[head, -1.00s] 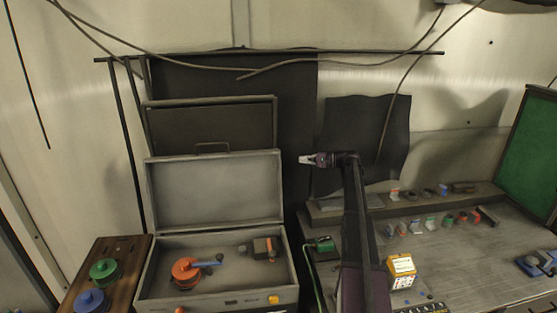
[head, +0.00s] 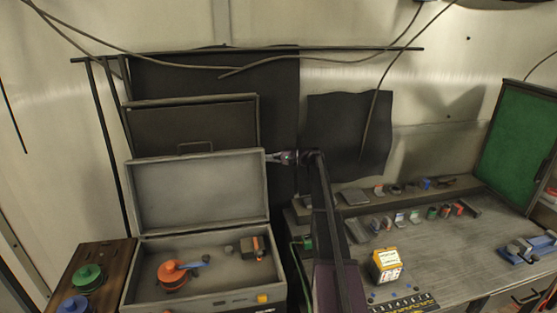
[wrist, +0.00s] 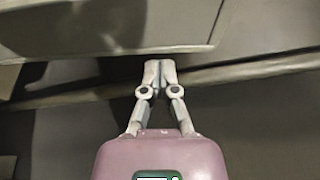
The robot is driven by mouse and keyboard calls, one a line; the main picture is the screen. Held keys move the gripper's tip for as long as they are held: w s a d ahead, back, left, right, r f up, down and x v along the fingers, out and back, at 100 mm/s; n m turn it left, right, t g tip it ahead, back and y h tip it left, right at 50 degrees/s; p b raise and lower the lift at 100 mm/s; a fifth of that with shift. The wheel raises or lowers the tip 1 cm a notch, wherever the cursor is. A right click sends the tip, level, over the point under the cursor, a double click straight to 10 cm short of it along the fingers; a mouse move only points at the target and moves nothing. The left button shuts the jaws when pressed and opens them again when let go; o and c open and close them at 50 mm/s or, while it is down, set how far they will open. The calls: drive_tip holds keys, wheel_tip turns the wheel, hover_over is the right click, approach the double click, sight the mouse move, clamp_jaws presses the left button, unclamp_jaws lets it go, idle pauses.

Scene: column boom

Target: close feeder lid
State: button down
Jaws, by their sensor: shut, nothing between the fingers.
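The feeder is a grey box (head: 205,306) at the lower left of the head view. Its lid (head: 198,190) stands open and upright at the back, with a handle along its top edge. Inside the box lie an orange round part (head: 172,276) with a blue piece and a dark block (head: 251,248). My gripper (head: 268,157) is at the lid's upper right corner, pointing left. In the wrist view its fingertips (wrist: 160,66) are together and empty, close to the edge of a grey panel (wrist: 110,25), apparently the lid. I cannot tell whether they touch it.
A brown board with a green spool (head: 88,278) stands left of the feeder. To the right is a workbench (head: 430,250) with small parts and a yellow-white box (head: 386,264). A dark panel (head: 190,128) stands behind the lid. Cables hang along the wall.

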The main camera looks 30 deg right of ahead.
drive_tip(key=shift+x, duration=1.25)
drive_tip(key=shift+d, duration=0.1)
